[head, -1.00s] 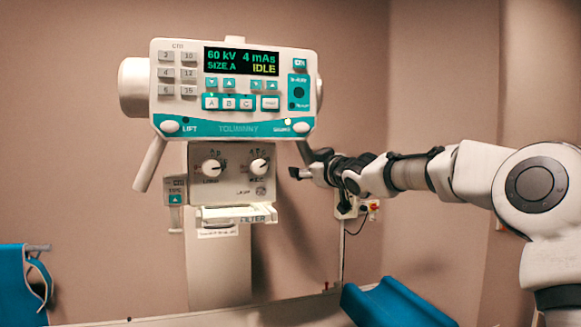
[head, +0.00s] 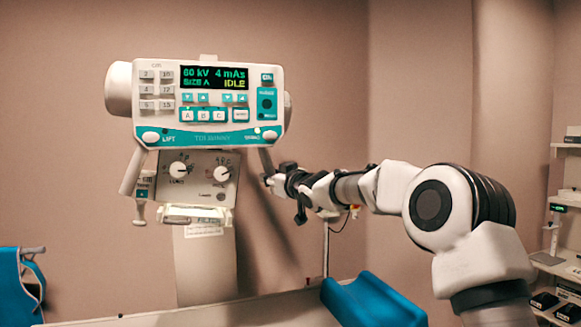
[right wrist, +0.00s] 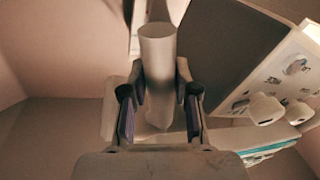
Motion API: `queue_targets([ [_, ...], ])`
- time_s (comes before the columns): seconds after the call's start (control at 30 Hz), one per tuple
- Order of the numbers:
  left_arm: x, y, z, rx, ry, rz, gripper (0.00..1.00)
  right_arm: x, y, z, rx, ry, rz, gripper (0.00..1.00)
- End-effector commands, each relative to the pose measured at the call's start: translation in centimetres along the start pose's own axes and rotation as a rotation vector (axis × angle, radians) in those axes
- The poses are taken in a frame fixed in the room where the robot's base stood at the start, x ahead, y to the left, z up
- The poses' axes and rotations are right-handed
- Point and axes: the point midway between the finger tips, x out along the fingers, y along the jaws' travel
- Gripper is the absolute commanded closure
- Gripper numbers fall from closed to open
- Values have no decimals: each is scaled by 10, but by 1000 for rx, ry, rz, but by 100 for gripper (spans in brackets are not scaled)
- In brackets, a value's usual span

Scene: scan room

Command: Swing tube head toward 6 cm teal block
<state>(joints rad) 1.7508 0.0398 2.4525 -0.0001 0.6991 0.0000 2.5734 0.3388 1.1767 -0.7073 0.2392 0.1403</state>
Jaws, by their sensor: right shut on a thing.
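The tube head (head: 205,105) is a white unit with a teal-striped control panel, with its display reading 60 kV, 4 mAs, SIZE A, IDLE. A collimator box (head: 197,180) with two dials hangs beneath it. Handles slant down at both sides. My right gripper (head: 272,182) is at the right handle (head: 266,160). In the right wrist view, the fingers of my right gripper (right wrist: 158,98) are shut around a pale cylindrical handle (right wrist: 158,50). The collimator face is at the right there. No teal block can be made out. My left gripper is not in view.
A blue cushion (head: 372,300) sits at the lower middle, beside a pale table edge (head: 270,303). A blue item (head: 20,285) hangs at the far left. Shelves (head: 568,205) with small devices stand at the far right. Bare wall lies behind the tube head.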

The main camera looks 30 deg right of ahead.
Motion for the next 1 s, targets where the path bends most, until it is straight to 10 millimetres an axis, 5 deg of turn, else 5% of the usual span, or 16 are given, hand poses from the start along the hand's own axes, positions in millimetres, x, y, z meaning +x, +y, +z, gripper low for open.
queue_targets([
  [0.03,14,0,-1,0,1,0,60,-1,-6,7,13,6,1,100],
  [0.33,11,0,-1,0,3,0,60,-1,-7,3,26,9,3,100],
  [0.37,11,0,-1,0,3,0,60,-1,-6,3,26,9,3,68],
  [0.43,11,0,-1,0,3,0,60,-1,-6,3,26,9,3,45],
  [0.77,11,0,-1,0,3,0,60,-3,-6,3,27,9,3,45],
  [1.0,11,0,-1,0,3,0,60,-39,-6,3,30,8,1,45],
])
